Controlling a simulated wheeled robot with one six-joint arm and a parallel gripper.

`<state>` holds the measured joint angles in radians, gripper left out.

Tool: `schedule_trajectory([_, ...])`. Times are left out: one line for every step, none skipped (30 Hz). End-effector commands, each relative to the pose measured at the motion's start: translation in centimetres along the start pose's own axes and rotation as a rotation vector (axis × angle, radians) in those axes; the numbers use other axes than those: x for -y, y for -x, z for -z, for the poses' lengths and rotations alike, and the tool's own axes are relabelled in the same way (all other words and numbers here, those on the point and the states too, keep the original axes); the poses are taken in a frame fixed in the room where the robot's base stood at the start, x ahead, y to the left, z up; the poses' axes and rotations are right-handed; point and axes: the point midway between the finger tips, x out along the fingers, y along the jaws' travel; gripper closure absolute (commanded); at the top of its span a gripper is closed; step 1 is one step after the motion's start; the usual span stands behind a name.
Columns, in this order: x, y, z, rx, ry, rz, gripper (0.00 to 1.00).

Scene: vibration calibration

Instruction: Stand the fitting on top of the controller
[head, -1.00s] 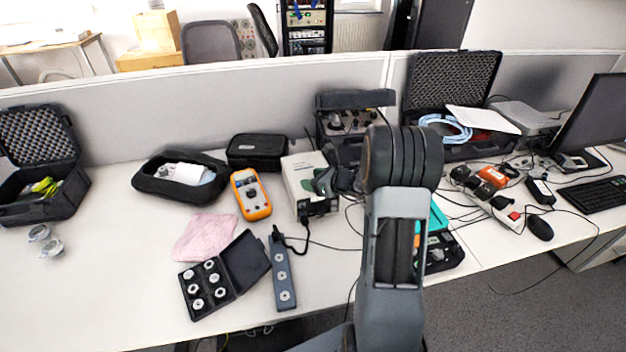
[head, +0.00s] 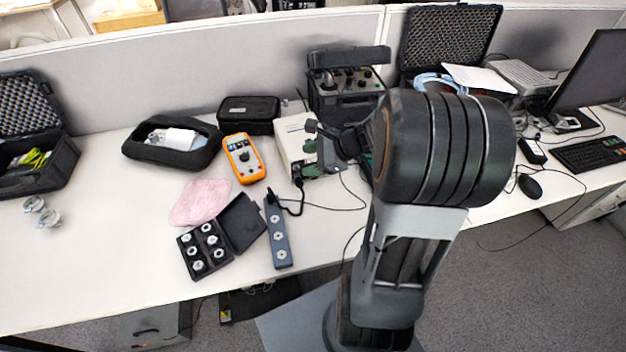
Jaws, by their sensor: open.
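Two small silver round pieces, which may be fittings, stand on the desk at the far left: one (head: 33,204) and another (head: 48,219). Several similar pieces sit in a small open black case (head: 190,262). I cannot tell which piece is the task's fitting. I cannot tell which is the controller. My gripper (head: 314,147) is open at the beige box's right side in the picture, partly hiding it. I see nothing between its fingers; contact is unclear.
An orange multimeter (head: 243,158), a pink cloth (head: 200,202) and a grey strip with sockets (head: 278,235) lie near the beige box, with loose cables. A black pouch (head: 249,115) stands behind. The desk's left front is clear. My arm hides part of the right.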

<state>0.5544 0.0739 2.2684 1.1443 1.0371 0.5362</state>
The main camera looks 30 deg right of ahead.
Motion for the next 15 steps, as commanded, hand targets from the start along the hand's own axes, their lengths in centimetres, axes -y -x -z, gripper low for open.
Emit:
schedule_trajectory([-2.3, -0.4, -2.3, -0.047, 0.211, -0.102, 0.44])
schedule_trajectory([-3.7, -0.5, -3.1, -0.076, 0.337, -0.162, 0.44])
schedule_trajectory([-5.4, -0.4, -4.0, -0.114, 0.502, -0.24, 0.44])
schedule_trajectory([-6.5, -0.2, -4.5, -0.141, 0.624, -0.294, 0.44])
schedule_trajectory([-7.6, 0.0, -4.9, -0.165, 0.744, -0.347, 0.44])
schedule_trajectory([-8.8, 0.4, -5.3, -0.197, 0.898, -0.411, 0.44])
schedule_trajectory([-9.5, 0.7, -5.6, -0.22, 1.009, -0.456, 0.44])
schedule_trajectory([-10.1, 1.1, -5.7, -0.24, 1.113, -0.498, 0.44])
schedule_trajectory([-10.8, 1.6, -5.9, -0.267, 1.244, -0.548, 0.44])
schedule_trajectory([-11.2, 1.9, -6.0, -0.286, 1.333, -0.581, 0.44])
schedule_trajectory([-11.5, 2.2, -6.1, -0.303, 1.417, -0.613, 0.44])
schedule_trajectory([-11.8, 2.7, -6.2, -0.324, 1.515, -0.649, 0.44])
schedule_trajectory([-12.0, 2.9, -6.3, -0.338, 1.58, -0.673, 0.44])
schedule_trajectory([-12.1, 3.2, -6.3, -0.351, 1.635, -0.695, 0.44])
schedule_trajectory([-12.2, 3.5, -6.4, -0.367, 1.701, -0.717, 0.44])
